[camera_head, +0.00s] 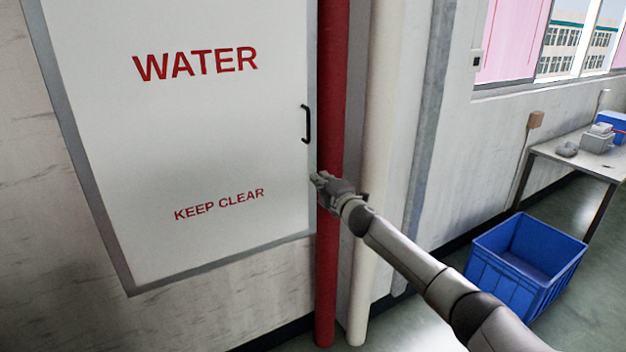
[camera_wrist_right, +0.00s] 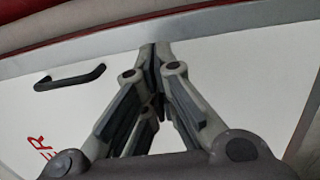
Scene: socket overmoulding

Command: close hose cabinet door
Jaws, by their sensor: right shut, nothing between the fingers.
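The hose cabinet door (camera_head: 215,135) is a white panel lettered "WATER" and "KEEP CLEAR". It looks flush within its grey frame (camera_head: 80,165), as far as I can tell. Its black handle (camera_head: 307,124) is on the right side; it also shows in the right wrist view (camera_wrist_right: 70,78). My right gripper (camera_head: 317,180) is shut and empty, at the door's right edge below the handle. In the right wrist view the fingertips (camera_wrist_right: 155,48) meet near the grey frame edge. I cannot tell if they touch the door. My left gripper is not in view.
A red pipe (camera_head: 332,90) and a cream pipe (camera_head: 378,100) run vertically just right of the cabinet, beside my right gripper. A blue crate (camera_head: 500,285) stands on the floor at right, near a table (camera_head: 570,150) with small items.

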